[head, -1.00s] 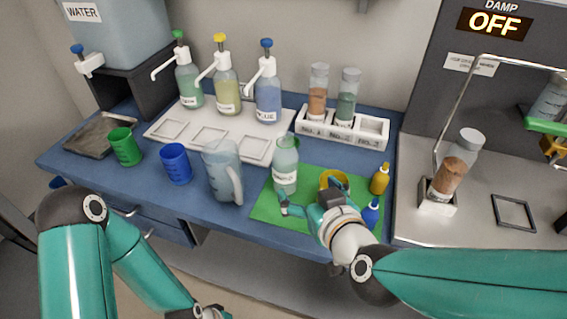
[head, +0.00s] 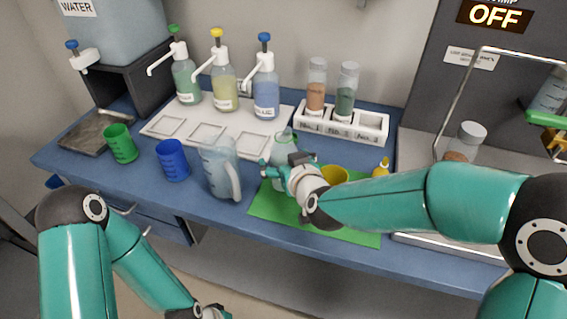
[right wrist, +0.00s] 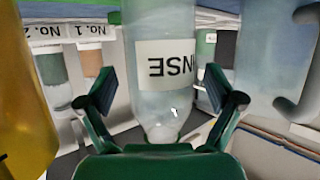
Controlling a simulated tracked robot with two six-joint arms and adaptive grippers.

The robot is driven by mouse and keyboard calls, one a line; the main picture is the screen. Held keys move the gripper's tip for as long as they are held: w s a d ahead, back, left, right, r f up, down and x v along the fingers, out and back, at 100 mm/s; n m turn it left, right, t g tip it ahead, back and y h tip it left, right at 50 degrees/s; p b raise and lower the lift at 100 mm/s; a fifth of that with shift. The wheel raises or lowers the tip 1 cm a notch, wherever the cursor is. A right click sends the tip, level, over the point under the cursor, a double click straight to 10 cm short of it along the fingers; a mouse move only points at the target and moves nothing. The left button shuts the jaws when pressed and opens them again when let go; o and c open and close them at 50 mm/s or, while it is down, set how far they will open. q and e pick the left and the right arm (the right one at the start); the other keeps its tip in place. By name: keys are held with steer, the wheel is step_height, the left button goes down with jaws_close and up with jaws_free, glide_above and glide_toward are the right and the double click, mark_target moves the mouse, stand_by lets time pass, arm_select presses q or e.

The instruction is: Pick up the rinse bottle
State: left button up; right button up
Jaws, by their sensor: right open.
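The rinse bottle (head: 282,147) is a pale, translucent bottle standing on the green mat (head: 262,203). In the head view my right gripper covers part of it. In the right wrist view the rinse bottle (right wrist: 165,85) appears upside down, its white label partly reading "NSE". My right gripper (right wrist: 168,95) is open, with one finger on each side of the bottle; I cannot tell whether they touch it. In the head view the right gripper (head: 285,172) is at the bottle's front. My left arm shows at lower left; its gripper fingers cannot be made out.
A clear pitcher (head: 217,170) stands close left of the bottle, with a blue cup (head: 172,160) and green cup (head: 120,144) farther left. The pump-bottle tray (head: 160,127) is behind.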

mark_target(288, 150)
steer(key=shift+w+a+f, duration=0.15)
steer(key=shift+w+a, duration=0.05)
steer(key=shift+w, duration=0.2)
steer(key=c, duration=1.6)
steer(key=shift+r, duration=0.35)
steer(key=shift+r+p, duration=0.6)
steer(key=shift+r, duration=0.95)
step_height(288, 150, up, 12)
steer(key=p, duration=0.6)
steer(key=shift+r, duration=0.1)
steer(key=shift+r+p, duration=1.4)
steer(key=shift+r, duration=0.55)
